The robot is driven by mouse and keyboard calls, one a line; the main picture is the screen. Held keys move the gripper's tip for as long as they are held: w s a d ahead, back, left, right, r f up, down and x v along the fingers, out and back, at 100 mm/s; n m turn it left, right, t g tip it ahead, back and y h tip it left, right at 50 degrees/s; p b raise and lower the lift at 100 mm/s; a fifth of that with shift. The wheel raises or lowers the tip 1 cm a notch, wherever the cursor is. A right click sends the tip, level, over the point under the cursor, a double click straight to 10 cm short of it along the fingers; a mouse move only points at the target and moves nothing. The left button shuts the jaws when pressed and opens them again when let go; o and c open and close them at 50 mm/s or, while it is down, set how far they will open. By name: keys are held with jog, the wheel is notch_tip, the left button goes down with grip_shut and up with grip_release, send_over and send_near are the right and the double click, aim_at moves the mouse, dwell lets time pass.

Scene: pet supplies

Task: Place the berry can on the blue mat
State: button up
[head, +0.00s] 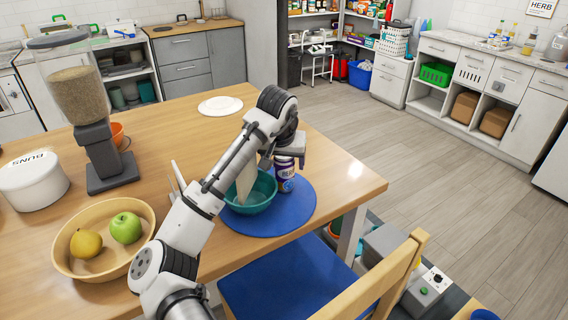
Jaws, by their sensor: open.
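A purple-and-white can (286,175), which looks like the berry can, stands upright at the back part of the round blue mat (290,217). Its top is partly hidden by my gripper (284,158), and its label is too small to read in full. My gripper is open and points down right at the can's top. I cannot tell whether the fingers touch the can. A teal bowl (258,200) sits on the mat to the left of the can, partly behind my arm.
A wooden bowl (72,262) with fruit, a grain dispenser (97,160), a white buns tin (32,185) and an orange cup (117,132) stand at the left. A white plate (220,106) lies at the back. A wooden chair (375,285) is at the table's front edge.

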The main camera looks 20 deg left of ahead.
jog(key=b+v, duration=0.2)
jog(key=v, duration=0.9)
jog(key=shift+d, duration=0.1)
